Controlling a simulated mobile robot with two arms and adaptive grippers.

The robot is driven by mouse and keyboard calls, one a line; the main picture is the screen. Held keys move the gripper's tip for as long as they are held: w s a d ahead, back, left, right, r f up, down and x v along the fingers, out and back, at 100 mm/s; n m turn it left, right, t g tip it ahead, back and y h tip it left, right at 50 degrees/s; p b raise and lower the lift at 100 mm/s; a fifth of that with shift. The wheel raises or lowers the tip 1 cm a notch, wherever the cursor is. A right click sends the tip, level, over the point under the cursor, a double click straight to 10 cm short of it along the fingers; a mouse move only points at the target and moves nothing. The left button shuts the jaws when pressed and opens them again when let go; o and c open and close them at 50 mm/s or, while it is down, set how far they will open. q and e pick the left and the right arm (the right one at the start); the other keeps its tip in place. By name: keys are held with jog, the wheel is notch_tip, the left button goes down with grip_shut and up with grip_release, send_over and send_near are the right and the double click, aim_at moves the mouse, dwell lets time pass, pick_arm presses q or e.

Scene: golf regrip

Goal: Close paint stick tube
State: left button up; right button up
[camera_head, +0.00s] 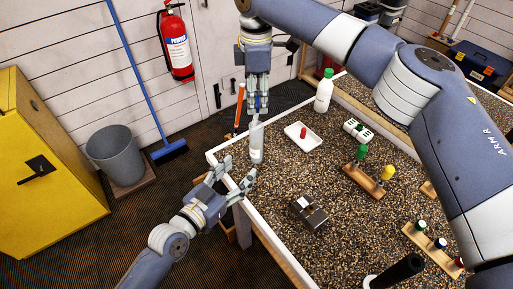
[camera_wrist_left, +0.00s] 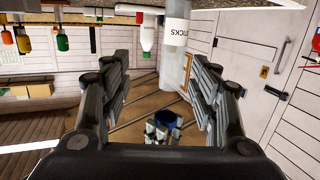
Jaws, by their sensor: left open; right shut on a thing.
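The paint stick tube (camera_head: 257,145) is clear with a white label and stands upright near the table's left corner. In the left wrist view, which is upside down, its label reads "STICKS" and its clear body (camera_wrist_left: 173,68) lies between my open fingers, farther off. My left gripper (camera_head: 236,173) is open and empty, low and left of the tube, apart from it. My right gripper (camera_head: 258,108) points down just above the tube, shut on a small blue cap-like thing (camera_wrist_left: 166,117). Whether the cap touches the tube's end is hard to tell.
A white tray (camera_head: 293,128) with a red item and a white bottle (camera_head: 323,95) with a green cap stand right of the tube. A black box (camera_head: 308,213) and wooden racks (camera_head: 361,180) lie farther right. The table's white edge (camera_head: 265,236) is close to my left gripper.

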aim_at(253, 139)
jog(key=shift+a+r, duration=0.1)
pick_arm(q)
jog(key=shift+w+a+r+n+t, duration=0.15)
jog(key=shift+w+a+r+t, duration=0.1)
jog(key=shift+w+r+t, duration=0.2)
jog(key=shift+w+a+r+n+t, duration=0.15)
jog(key=shift+w+a+r+t, duration=0.15)
jog(key=shift+w+r, duration=0.2)
jog(key=shift+d, duration=0.1)
jog(key=x, duration=1.2)
jog(key=shift+r, duration=0.1)
jog(key=shift+c, duration=0.3)
jog(key=shift+s, duration=0.1)
grip_shut()
pick_arm(e)
jog(key=shift+f, duration=2.55)
